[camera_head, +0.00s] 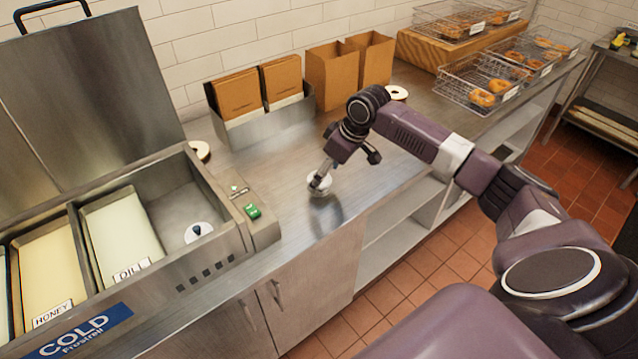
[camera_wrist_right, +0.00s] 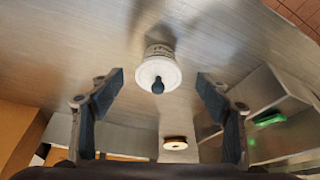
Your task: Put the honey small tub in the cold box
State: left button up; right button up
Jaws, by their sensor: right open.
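A small white tub (camera_head: 319,184) with a dark knob stands on the steel counter, right of the cold box (camera_head: 222,243). It also shows in the right wrist view (camera_wrist_right: 159,55), with partly legible lettering on its side. My right gripper (camera_head: 323,172) is at the tub, pointing down. In the wrist view its fingers are spread wide, with the tub ahead between them and clear gaps on both sides. The cold box lid (camera_head: 85,90) is raised. Inside are a HONEY pan (camera_head: 52,268), a DILL pan (camera_head: 120,228) and another white tub (camera_head: 198,231) in the right compartment. My left gripper is out of view.
A green-lit control (camera_head: 253,211) sits at the cold box's right edge. Wire bagel baskets (camera_head: 470,92) are farther right. Counter beside the tub is clear.

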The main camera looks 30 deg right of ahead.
jog(key=x, duration=0.2)
jog(key=p+x, duration=0.1)
jog(key=shift+w+a+f, duration=0.1)
jog(key=shift+w+f, duration=0.05)
jog(key=shift+w, duration=0.35)
jog(key=shift+f, duration=0.25)
jog(key=c, duration=1.3)
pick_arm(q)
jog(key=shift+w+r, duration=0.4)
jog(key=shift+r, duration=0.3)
pick_arm(e)
jog(key=shift+c, duration=0.9)
jog(key=shift+r, duration=0.2)
